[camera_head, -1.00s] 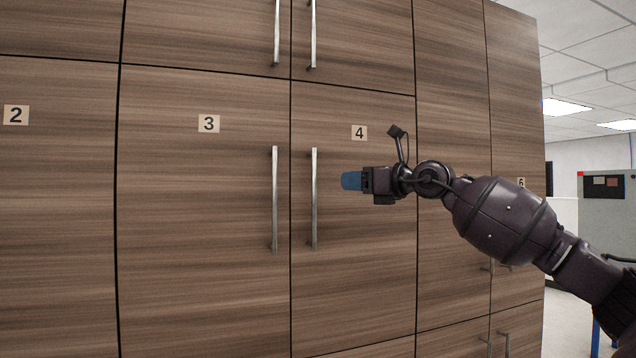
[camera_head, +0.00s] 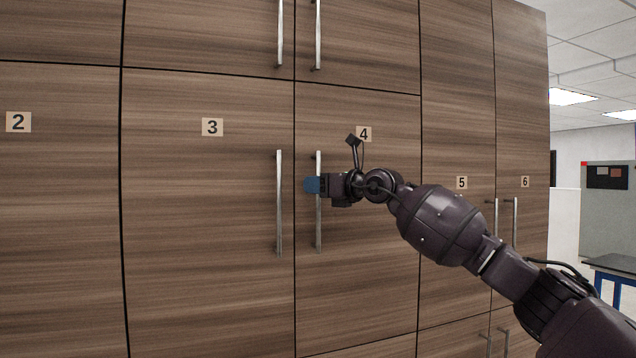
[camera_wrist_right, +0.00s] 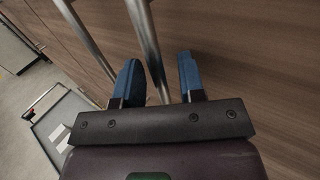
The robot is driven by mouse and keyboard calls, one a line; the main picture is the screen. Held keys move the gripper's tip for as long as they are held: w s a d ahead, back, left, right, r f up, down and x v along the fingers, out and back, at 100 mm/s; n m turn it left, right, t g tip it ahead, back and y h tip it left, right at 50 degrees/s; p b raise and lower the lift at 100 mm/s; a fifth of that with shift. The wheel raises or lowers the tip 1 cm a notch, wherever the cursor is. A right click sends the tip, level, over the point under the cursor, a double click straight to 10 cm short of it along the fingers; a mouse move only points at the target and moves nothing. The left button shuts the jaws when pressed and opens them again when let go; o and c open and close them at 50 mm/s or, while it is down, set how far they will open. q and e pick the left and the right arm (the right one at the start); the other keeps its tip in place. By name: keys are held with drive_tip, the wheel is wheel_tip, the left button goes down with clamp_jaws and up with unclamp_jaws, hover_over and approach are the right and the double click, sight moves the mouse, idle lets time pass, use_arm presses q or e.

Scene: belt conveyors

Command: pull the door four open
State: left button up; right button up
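Door four (camera_head: 365,275) is a wood-grain cabinet door with a "4" label, and it is closed flush with its neighbours. Its vertical silver bar handle (camera_head: 318,228) is near its left edge. My right gripper (camera_head: 311,185) has blue fingers and is at the upper half of this handle, hiding part of it. In the right wrist view the right gripper (camera_wrist_right: 159,62) is open, with the handle bar (camera_wrist_right: 146,35) running between its two fingers. Gaps show between bar and fingers. My left gripper is not in view.
Door three (camera_head: 200,220) and its handle (camera_head: 279,205) are just left of door four's handle. Doors five (camera_head: 455,260) and six (camera_head: 525,250) are to the right, behind my right arm. A blue-framed table (camera_head: 612,268) stands at far right.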

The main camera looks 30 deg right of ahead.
clamp_jaws()
drive_tip(key=shift+s, duration=0.15)
